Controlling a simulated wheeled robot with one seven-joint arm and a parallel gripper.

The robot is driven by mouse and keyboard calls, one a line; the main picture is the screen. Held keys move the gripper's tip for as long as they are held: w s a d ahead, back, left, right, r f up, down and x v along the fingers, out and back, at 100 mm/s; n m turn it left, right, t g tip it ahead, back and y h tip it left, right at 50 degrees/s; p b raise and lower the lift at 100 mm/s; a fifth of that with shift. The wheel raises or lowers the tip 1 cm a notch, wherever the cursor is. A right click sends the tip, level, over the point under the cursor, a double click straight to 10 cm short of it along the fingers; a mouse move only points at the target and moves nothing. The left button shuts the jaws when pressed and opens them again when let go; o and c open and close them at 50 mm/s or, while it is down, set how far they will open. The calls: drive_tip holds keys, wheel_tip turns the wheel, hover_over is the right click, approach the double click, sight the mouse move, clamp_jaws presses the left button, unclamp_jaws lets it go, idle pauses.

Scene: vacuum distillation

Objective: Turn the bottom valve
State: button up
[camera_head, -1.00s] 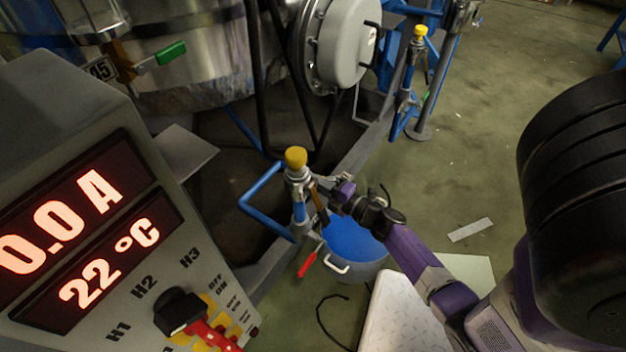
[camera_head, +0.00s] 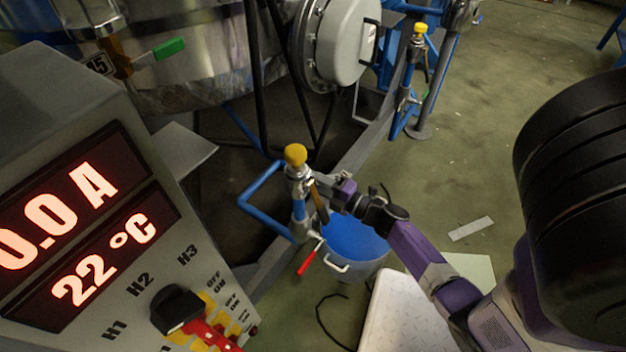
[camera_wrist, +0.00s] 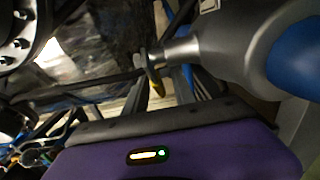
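A brown-orange lever (camera_head: 319,204) hangs higher up, close to my gripper (camera_head: 327,190). My gripper is right of the stand, above the red lever and apart from it. In the wrist view, grey finger shapes (camera_wrist: 188,84) show beyond my purple hand, near a metal fitting with a yellowish lever (camera_wrist: 156,82). Contact and finger opening are unclear.
A control box (camera_head: 80,120) reading 0.0 A and 22 °C fills the left. A steel vessel (camera_head: 190,90) with a green-handled valve (camera_head: 168,47) stands behind. A second yellow-knobbed stand (camera_head: 412,85) is farther back. Open floor (camera_head: 480,140) lies to the right.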

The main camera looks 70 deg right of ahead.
drive_tip(key=p+v, duration=0.1)
drive_tip(key=v, duration=0.6)
drive_tip(key=shift+s+p, duration=0.35)
drive_tip(key=shift+s, duration=0.05)
drive_tip(key=shift+a, duration=0.1)
